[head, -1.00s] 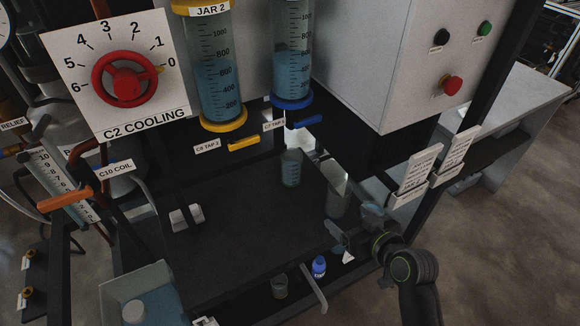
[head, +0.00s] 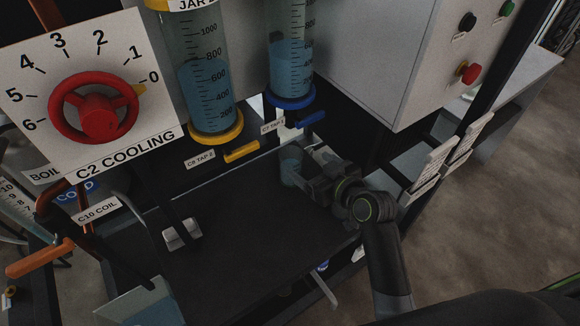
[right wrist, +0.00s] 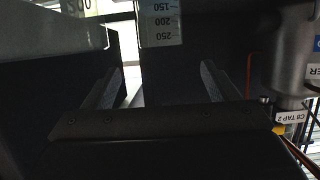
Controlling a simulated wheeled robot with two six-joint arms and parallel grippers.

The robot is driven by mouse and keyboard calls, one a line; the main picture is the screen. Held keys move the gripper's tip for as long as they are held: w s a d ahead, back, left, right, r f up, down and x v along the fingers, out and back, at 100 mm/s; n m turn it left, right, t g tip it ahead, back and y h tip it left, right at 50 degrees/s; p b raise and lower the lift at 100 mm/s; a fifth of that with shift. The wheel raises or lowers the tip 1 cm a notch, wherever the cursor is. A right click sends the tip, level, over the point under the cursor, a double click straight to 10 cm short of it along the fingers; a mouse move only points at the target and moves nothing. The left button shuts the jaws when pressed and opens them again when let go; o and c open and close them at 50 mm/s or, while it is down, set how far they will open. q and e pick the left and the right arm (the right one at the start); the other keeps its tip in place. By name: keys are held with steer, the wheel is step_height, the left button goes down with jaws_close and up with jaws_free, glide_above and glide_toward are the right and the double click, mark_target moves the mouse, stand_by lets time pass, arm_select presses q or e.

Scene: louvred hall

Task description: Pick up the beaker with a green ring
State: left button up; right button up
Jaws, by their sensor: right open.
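A clear beaker (head: 291,167) with bluish-green content stands upright on the dark bench (head: 250,235), below the blue-ringed jar. Its ring colour is too dim to tell. My right gripper (head: 309,168) is open at the beaker's right side, partly overlapping it in the head view; I cannot tell whether they touch. In the right wrist view, the two fingers (right wrist: 160,85) are spread apart. A pale strip with upside-down numbers (right wrist: 160,22) shows beyond them; I cannot tell whether it belongs to the beaker. My left gripper is out of view.
Two tall jars with a yellow tap (head: 241,151) and a blue tap (head: 311,118) hang behind the beaker. A grey cabinet (head: 375,55) stands at the right. A metal block (head: 182,234) sits on the bench's left. The bench's middle is bare.

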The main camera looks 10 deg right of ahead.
glide_toward(285, 153)
steer(key=w, duration=0.3)
steer(key=shift+w+a+f, duration=0.1)
steer(key=shift+w+a, duration=0.2)
steer(key=shift+a, duration=0.3)
steer(key=w+f, duration=0.1)
steer(key=w+a+f, duration=0.1)
steer(key=w, duration=0.1)
steer(key=shift+a+f+b, duration=0.25)
steer(key=shift+f+b, duration=0.05)
steer(key=shift+b, duration=0.05)
steer(key=shift+w+a+f, duration=0.2)
steer(key=shift+w, duration=0.35)
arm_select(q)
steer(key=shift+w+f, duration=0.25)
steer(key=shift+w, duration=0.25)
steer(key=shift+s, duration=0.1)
arm_select(e)
steer(key=shift+c, duration=1)
steer(key=c, duration=1)
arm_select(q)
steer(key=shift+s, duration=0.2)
arm_select(e)
steer(key=shift+c, duration=0.4)
